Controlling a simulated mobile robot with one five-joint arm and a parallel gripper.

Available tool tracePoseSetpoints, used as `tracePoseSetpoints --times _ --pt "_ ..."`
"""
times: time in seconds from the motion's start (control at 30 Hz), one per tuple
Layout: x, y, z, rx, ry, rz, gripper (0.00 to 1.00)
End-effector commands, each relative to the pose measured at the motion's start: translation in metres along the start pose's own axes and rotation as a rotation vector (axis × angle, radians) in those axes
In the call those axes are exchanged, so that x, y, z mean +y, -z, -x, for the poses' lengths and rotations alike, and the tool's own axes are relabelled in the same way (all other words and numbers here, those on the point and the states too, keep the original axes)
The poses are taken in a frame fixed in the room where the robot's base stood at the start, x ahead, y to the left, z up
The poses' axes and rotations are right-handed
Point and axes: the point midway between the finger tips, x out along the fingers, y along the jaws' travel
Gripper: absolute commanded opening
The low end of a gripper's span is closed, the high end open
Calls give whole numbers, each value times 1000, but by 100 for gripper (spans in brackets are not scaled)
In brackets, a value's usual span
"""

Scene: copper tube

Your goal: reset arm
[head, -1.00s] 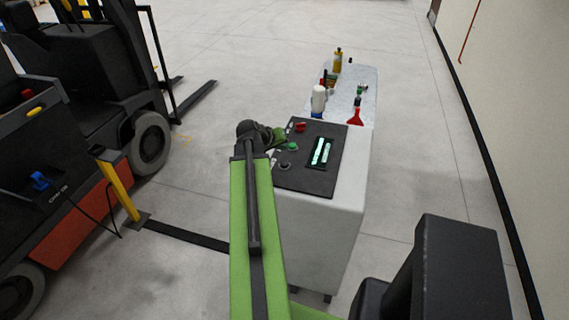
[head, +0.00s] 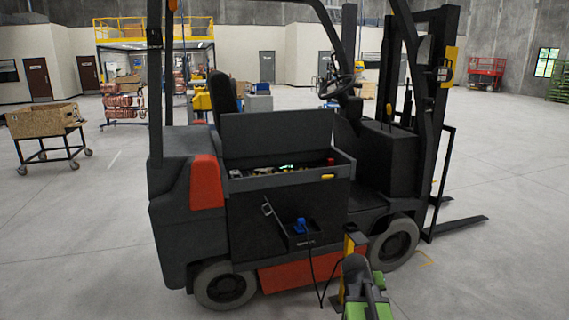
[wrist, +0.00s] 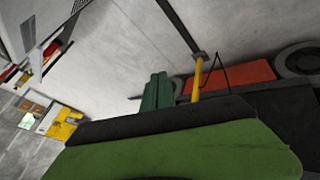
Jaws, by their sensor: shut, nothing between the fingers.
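My gripper (wrist: 157,92) shows in the wrist view as two dark green fingers side by side, shut and empty. Pale floor lies beyond them, and they touch nothing that I can see. In the head view, the green and dark upper part of my arm (head: 362,288) stands at the bottom edge, right of centre, in front of the forklift (head: 290,190). My gripper cannot be made out in that view.
The forklift stands close ahead, with an open compartment and a blue plug (head: 301,226) on its side. A yellow post (head: 350,243) stands beside it and also shows in the wrist view (wrist: 197,78). A wooden box on a cart (head: 45,121) stands left. Floor at right is open.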

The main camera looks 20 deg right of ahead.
Motion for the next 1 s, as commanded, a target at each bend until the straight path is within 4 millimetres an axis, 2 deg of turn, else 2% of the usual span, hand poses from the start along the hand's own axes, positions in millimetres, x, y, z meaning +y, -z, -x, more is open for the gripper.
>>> tracePoseSetpoints --times 0.03,0.13,0.2,0.3,0.33,0.43,0.53,1.0 --pt "-46 -3 16 -6 54 48 0" --pt "-126 -21 48 -44 162 135 0" --pt "-175 -42 71 -85 236 198 0" --pt "-227 -77 101 -163 333 275 0" --pt "-236 -88 108 -193 359 291 0" --pt "-246 -122 124 -317 442 320 0" --pt "-247 -137 132 -382 476 345 0" --pt "-244 -139 132 -389 473 355 0"
